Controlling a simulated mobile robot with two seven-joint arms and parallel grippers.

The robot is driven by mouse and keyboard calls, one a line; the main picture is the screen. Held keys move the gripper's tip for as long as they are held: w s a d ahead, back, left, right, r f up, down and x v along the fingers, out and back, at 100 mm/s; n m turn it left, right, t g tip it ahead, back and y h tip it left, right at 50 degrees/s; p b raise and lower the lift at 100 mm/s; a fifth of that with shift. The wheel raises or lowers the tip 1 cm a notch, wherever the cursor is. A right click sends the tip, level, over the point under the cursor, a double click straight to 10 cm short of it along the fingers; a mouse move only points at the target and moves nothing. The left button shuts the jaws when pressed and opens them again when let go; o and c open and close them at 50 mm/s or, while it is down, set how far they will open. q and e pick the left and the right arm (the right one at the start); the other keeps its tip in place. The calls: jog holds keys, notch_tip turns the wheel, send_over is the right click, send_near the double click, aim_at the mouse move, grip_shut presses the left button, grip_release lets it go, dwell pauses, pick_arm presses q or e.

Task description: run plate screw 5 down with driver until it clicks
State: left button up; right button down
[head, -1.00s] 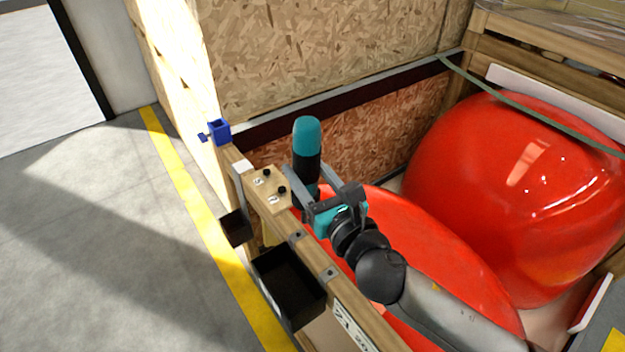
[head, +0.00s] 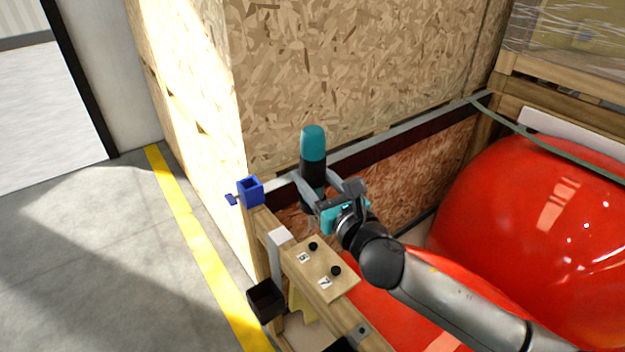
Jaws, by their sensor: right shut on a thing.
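My right gripper (head: 325,194) is shut on the driver (head: 313,148), a teal and black upright tool. The driver stands beyond the wooden plate (head: 335,286), and its lower end is hidden behind my gripper. The plate sits on the crate's edge rail and carries two black-headed screws. Screw 5 (head: 313,246) is beside the label 5, and the other screw (head: 336,270) is beside the label 7. The driver is apart from screw 5. How deep the screws sit is too small to tell. My left gripper is not in view.
A blue square holder (head: 250,190) is on the rail's far corner, left of the driver. A small black bin (head: 265,299) hangs outside the rail. A tall chipboard crate (head: 345,75) stands behind. A glossy red nosecone (head: 545,225) fills the right. The floor at left is clear.

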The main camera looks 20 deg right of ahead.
jog(key=shift+s+r, duration=0.1)
jog(key=shift+r, duration=0.05)
jog(key=shift+p, duration=0.35)
jog(key=shift+f+b, duration=2.2)
jog(key=shift+f, duration=0.85)
jog(key=shift+s+f+b, duration=0.1)
jog(key=shift+f+b, duration=0.8)
jog(key=shift+f, duration=0.3)
jog(key=shift+r, duration=0.1)
